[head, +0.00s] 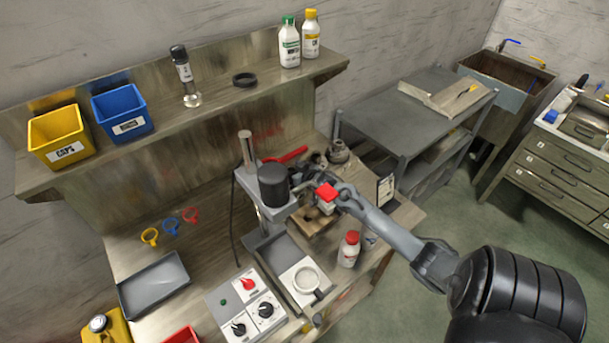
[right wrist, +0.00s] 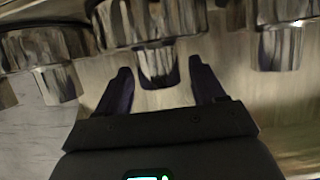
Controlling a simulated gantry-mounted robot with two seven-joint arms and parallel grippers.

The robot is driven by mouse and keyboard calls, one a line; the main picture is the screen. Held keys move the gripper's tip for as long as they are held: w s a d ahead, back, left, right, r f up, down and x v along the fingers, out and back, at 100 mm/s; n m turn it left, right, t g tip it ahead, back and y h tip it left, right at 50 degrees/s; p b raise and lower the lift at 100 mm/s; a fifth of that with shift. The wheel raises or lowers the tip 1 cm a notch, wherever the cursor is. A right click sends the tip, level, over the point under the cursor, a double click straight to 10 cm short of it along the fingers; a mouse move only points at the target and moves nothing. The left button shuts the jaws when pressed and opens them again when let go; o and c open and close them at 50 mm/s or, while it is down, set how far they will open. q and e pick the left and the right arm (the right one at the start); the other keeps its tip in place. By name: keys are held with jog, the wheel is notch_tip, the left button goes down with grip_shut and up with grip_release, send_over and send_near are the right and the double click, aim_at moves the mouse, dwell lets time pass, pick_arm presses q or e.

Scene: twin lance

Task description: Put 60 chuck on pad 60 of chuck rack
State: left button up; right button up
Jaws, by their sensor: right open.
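My right gripper (head: 308,187) reaches in from the lower right in the head view, beside the black-topped press on the bench. In the right wrist view my right gripper (right wrist: 160,78) is open, its two dark fingers on either side of the narrow end of a shiny metal chuck (right wrist: 152,28). I cannot tell whether they touch it. Another metal chuck (right wrist: 48,60) is to its left and one (right wrist: 278,45) to its right. No number shows, so I cannot tell which is the 60 chuck. The rack pads are not clearly visible. My left gripper is not in view.
The press motor (head: 273,185) stands close left of the gripper. A red-capped bottle (head: 349,248) stands in front of it. A control box (head: 247,305) and grey tray (head: 153,285) lie on the bench. A shelf (head: 215,100) with bins and bottles is behind.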

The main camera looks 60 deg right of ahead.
jog(key=p+v, duration=0.1)
jog(key=v, duration=0.8)
jog(key=shift+s+r, duration=0.2)
jog(key=shift+s, duration=0.05)
jog(key=shift+a, duration=0.15)
